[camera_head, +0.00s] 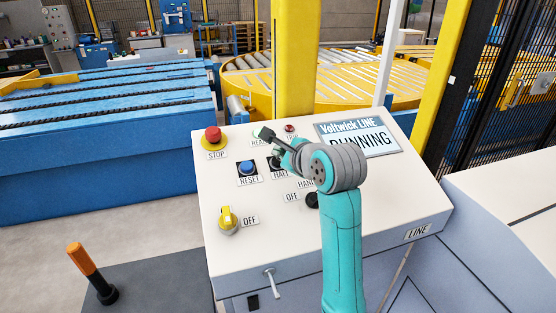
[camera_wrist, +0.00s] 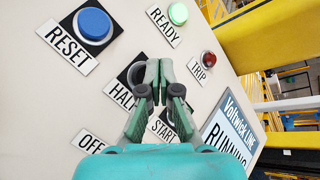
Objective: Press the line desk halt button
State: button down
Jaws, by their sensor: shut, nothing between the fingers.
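The line desk (camera_head: 380,205) has a sloped white panel. Its halt button, a dark button on a black plate, is mostly hidden behind my arm in the head view; the HALT label (camera_head: 280,174) shows below it. In the wrist view the black plate of the halt button (camera_wrist: 131,75) shows just left of my fingertips, above the HALT label (camera_wrist: 119,96). My gripper (camera_head: 263,133) is shut and empty over the upper middle of the panel. It also shows in the wrist view (camera_wrist: 159,68), covering part of the halt plate. I cannot tell whether it touches the panel.
On the panel are a red STOP button (camera_head: 213,134), a blue RESET button (camera_head: 246,167), a yellow knob (camera_head: 228,217), a green READY lamp (camera_wrist: 178,13) and a red TRIP lamp (camera_wrist: 208,58). The display (camera_head: 360,138) reads RUNNING. A yellow post (camera_head: 294,60) stands behind the desk.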

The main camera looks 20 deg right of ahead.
jog(key=shift+w+f, duration=0.35)
jog(key=shift+f, duration=0.55)
dwell(0.9)
jog(key=shift+r, duration=0.15)
dwell(0.3)
jog(key=shift+s+r, duration=0.35)
jog(key=shift+r, duration=0.35)
jog(key=r, duration=0.1)
jog(key=s+r, duration=0.1)
jog(key=r, duration=0.2)
jog(key=shift+s+r, duration=0.4)
jog(key=shift+s, duration=0.15)
dwell(0.4)
